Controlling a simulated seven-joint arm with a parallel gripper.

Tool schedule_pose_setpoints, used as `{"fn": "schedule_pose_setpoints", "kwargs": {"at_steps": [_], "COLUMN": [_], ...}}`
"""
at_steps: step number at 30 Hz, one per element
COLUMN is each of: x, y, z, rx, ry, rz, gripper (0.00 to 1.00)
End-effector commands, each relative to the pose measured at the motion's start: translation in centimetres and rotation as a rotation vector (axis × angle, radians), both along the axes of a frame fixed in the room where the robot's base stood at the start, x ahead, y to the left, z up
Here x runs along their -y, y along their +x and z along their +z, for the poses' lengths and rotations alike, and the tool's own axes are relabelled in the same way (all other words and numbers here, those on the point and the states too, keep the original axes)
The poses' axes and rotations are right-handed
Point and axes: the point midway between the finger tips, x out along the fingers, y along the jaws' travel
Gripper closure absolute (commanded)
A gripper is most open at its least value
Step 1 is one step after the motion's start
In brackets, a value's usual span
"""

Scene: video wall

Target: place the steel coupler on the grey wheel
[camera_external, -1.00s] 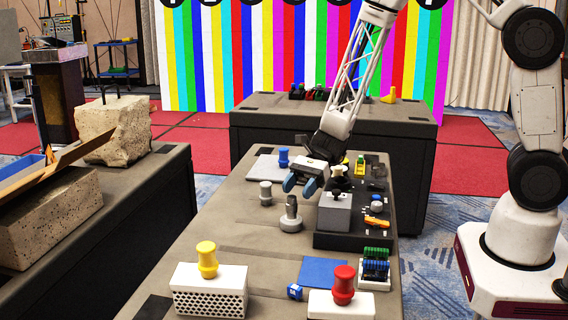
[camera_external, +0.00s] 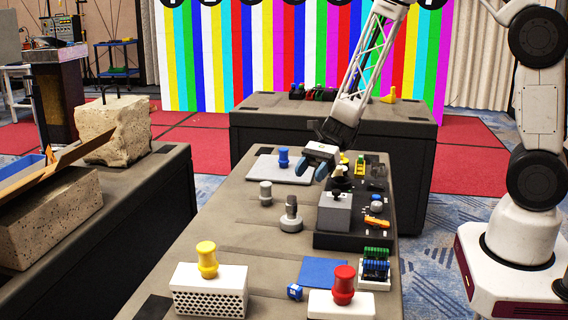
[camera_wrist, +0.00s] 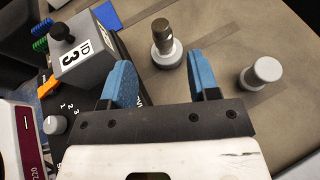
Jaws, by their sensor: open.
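The steel coupler (camera_external: 291,205), a dark metallic cylinder, stands upright on the grey wheel (camera_external: 290,225), a pale round disc on the long table. In the wrist view the coupler (camera_wrist: 162,36) rises from the wheel (camera_wrist: 166,58), beyond the fingertips and between their lines. My gripper (camera_external: 316,170) has blue fingers and is above the table, behind and to the right of the coupler. In the wrist view my gripper (camera_wrist: 160,80) is open with nothing between its fingers, apart from the coupler.
A grey knob-shaped piece (camera_external: 265,193) stands left of the wheel. A grey box (camera_external: 335,211) with a black knob stands close on the right, on a black panel. A blue spool (camera_external: 283,157) stands on a grey plate behind. The table's left side is clear.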

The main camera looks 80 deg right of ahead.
Motion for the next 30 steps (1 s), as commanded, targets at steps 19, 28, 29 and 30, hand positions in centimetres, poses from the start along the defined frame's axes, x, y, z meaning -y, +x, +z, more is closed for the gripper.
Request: {"fn": "schedule_pose_setpoints", "kwargs": {"at_steps": [19, 28, 29, 30], "x": [-1.2, -4.2, -4.6, -4.9], "y": [-1.0, -4.9, -5.4, -6.1], "z": [2.2, 7.8, 8.4, 9.2], "rx": [0.041, 0.164, 0.179, 0.199], "ry": [-0.053, -0.217, -0.236, -0.263], "rz": [0.079, 0.321, 0.35, 0.388], "gripper": [0.45, 0.45, 0.45, 0.45]}}
